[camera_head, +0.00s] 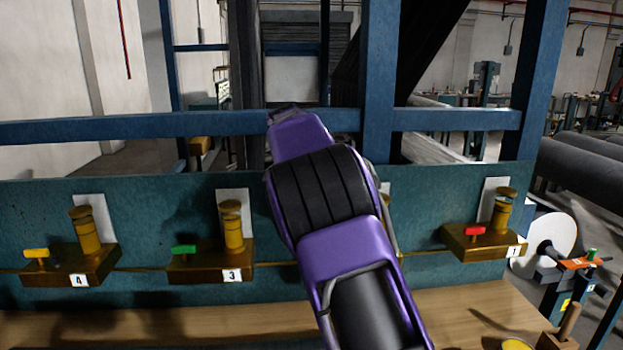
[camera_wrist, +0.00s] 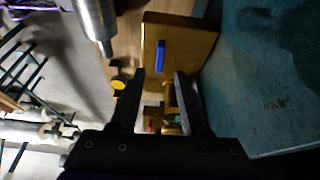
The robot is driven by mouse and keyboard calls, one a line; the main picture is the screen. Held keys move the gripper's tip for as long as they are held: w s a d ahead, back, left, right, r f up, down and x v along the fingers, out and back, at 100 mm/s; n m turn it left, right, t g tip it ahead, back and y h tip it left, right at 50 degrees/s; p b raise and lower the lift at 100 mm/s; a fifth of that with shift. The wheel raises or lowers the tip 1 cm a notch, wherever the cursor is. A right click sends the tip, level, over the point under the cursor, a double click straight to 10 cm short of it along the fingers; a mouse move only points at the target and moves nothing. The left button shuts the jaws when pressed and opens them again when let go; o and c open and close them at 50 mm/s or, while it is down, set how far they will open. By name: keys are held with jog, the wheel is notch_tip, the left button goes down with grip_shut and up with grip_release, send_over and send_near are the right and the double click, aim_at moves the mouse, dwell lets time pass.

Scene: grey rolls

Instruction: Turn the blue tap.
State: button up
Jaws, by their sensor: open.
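The blue tap (camera_wrist: 160,56) shows in the wrist view as a short upright bar on a brass block (camera_wrist: 190,40). My gripper (camera_wrist: 160,73) is open, with its two dark fingers on either side of the picture's middle. The tap appears just beyond the fingertips, roughly in line with the gap between them; I cannot tell how far off it is. Nothing is seen held in the jaws. In the head view my purple arm covers the place between blocks 3 and 1, so the blue tap and my fingers are hidden there.
Along the teal panel (camera_head: 150,215) are a yellow tap (camera_head: 36,254) on block 4, a green tap (camera_head: 184,250) on block 3 and a red tap (camera_head: 474,231) on block 1. Brass cylinders stand beside them. A wooden bench top (camera_head: 130,328) runs below.

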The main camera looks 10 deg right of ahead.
jog(key=v, duration=1.1)
jog(key=shift+r, duration=0.3)
jog(key=shift+a, duration=0.1)
